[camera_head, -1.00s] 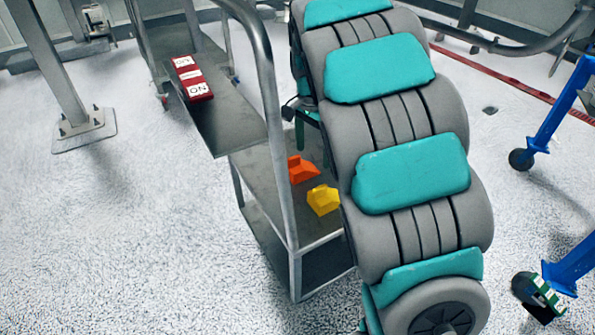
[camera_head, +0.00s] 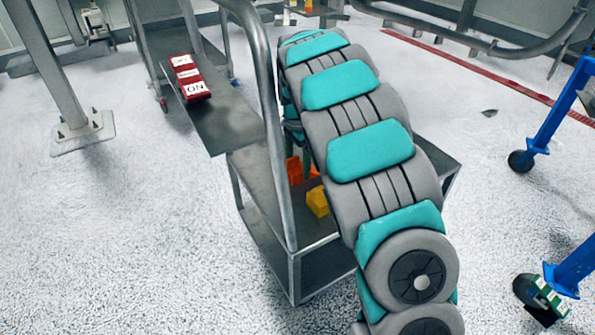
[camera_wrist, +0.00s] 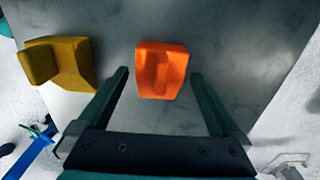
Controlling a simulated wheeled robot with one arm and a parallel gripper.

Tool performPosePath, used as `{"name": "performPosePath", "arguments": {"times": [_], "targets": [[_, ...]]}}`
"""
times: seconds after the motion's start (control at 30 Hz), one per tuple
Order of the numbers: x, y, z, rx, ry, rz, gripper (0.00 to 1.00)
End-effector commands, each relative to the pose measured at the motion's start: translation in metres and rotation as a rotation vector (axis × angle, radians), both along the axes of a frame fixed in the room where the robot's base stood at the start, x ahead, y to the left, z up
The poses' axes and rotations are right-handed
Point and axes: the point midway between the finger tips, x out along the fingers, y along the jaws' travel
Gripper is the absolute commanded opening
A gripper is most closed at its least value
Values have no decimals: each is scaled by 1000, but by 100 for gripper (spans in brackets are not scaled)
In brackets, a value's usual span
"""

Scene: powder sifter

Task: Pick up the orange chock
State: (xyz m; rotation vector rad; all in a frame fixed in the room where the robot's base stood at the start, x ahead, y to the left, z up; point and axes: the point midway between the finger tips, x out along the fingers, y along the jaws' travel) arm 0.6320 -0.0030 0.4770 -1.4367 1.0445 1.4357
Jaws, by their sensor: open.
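The orange chock (camera_wrist: 163,69) lies on the cart's grey metal shelf, ahead of and between my fingertips in the wrist view. My gripper (camera_wrist: 160,72) is open, with one finger to each side of the chock and visible gaps on both sides. I cannot tell how high the fingers are above the shelf. In the head view the orange chock (camera_head: 293,170) is partly hidden behind my arm, and my gripper is mostly hidden there too.
A yellow chock (camera_wrist: 62,62) sits on the same shelf, left of the orange one in the wrist view. Blue-legged frames stand at the right.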

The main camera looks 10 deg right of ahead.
Motion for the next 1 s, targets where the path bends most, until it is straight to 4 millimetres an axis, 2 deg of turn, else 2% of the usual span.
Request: {"name": "performPosePath", "arguments": {"times": [0.03,0.13,0.37,1.0], "targets": [[-1,0,-9,0,4,0,100],[-1,0,-20,1,4,1,100],[0,0,-22,1,0,1,100],[0,0,-21,1,0,1,29]]}}
